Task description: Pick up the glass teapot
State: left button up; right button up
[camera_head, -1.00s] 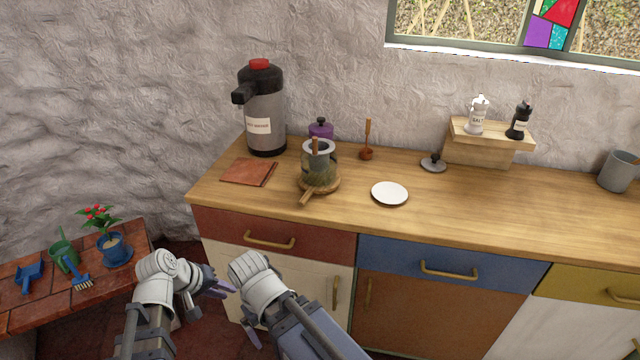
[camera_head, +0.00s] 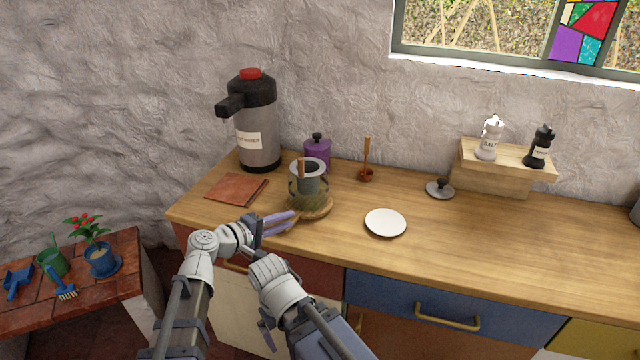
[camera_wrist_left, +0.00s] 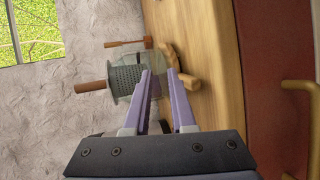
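The glass teapot (camera_head: 308,199) stands upright on a round wooden trivet (camera_head: 322,211) on the counter. A grey perforated infuser with a wooden stick sits in its top. In the left wrist view the teapot (camera_wrist_left: 128,55) is just beyond my fingertips, its clear wall hard to trace. My left gripper (camera_head: 290,215) is in front of the teapot at the counter's front edge, its purple fingers pointing toward it. The fingers are apart with a narrow, empty gap between them, as the left wrist view (camera_wrist_left: 152,74) also shows.
A hot water dispenser (camera_head: 258,125), a terracotta-coloured square (camera_head: 236,188) and a purple lidded pot (camera_head: 317,152) stand near the teapot. A wooden dipper in a holder (camera_head: 366,172), a white plate (camera_head: 385,223) and a grey lid (camera_head: 440,188) are to the right.

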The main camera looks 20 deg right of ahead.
aim_at(308, 184)
pick_arm(q)
jog(key=shift+w+d, duration=0.1)
jog(key=shift+d, duration=0.1)
jog(key=shift+b+x, duration=0.3)
jog(key=shift+x, duration=0.7)
jog(key=shift+b+x, duration=0.65)
jog(key=shift+x, duration=2.2)
jog(key=shift+d+r, duration=0.1)
jog(key=shift+r, duration=0.1)
grip_shut()
